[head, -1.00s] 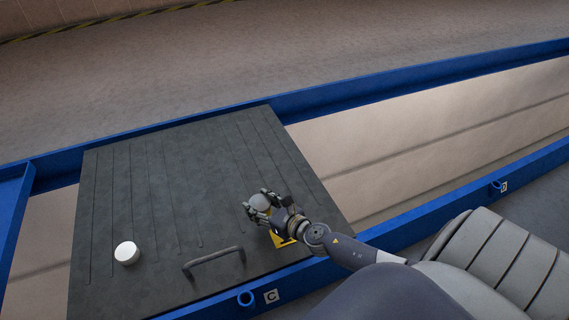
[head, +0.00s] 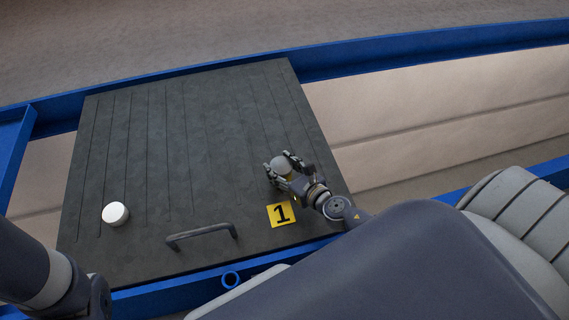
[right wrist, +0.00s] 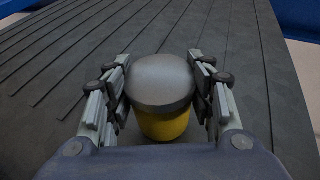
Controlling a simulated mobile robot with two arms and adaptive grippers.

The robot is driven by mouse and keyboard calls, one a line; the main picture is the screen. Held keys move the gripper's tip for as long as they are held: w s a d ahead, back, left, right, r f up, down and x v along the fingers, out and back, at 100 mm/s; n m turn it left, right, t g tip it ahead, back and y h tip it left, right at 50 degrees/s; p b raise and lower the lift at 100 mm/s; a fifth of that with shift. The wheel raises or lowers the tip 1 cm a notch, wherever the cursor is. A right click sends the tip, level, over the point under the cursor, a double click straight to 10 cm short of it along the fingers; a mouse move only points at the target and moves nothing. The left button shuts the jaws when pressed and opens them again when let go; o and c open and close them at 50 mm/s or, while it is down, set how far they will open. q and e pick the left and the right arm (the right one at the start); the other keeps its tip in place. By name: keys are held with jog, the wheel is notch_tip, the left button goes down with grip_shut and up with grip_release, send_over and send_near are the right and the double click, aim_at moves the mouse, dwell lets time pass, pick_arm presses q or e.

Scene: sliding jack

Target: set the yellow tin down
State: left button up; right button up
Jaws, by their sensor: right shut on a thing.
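The yellow tin (right wrist: 166,125) has a grey lid and stands upright between the fingers of my right gripper in the right wrist view. My right gripper (head: 285,168) is shut on it, above the right part of the dark grooved plate (head: 200,130). In the head view only the grey top of the tin (head: 283,166) shows clearly between the fingers. I cannot tell whether the tin's base touches the plate. Part of my left arm shows at the lower left; its gripper is out of view.
A white round tin (head: 115,214) stands at the plate's left. A dark bar handle (head: 201,234) sits near the plate's front edge, beside a yellow label with a "1" (head: 281,214). Blue rails (head: 430,45) run along the back and front. The plate's middle is clear.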

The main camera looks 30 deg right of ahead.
jog(key=shift+r, duration=0.1)
jog(key=shift+f+b, duration=0.35)
jog(key=shift+f, duration=0.05)
jog(key=o, duration=1.2)
jog(key=shift+o, duration=0.2)
jog(key=shift+r, duration=0.15)
